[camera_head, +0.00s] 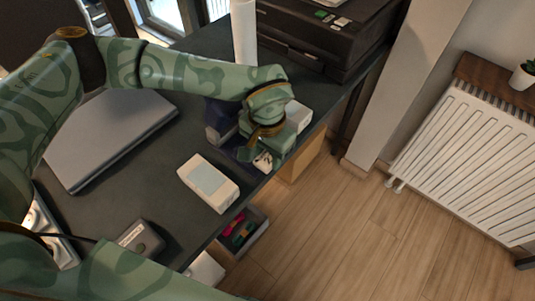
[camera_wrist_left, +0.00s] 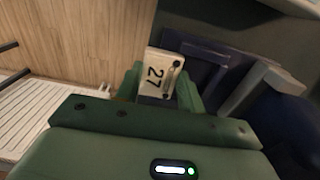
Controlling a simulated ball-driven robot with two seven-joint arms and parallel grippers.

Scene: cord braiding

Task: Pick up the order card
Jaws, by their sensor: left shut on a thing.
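In the head view the card (camera_head: 263,162) shows as a small pale patch below my left gripper (camera_head: 262,152), near the right edge of the dark desk. The gripper hides part of it there. My right gripper is not in view.
The dark desk (camera_head: 160,190) holds a grey flat slab (camera_head: 110,135), a white device (camera_head: 208,183), a small grey box (camera_head: 140,238), a white cylinder (camera_head: 244,35) and a black printer (camera_head: 320,35). A blue holder (camera_wrist_left: 205,65) is beside the card. An open drawer (camera_head: 243,230) holds coloured items.

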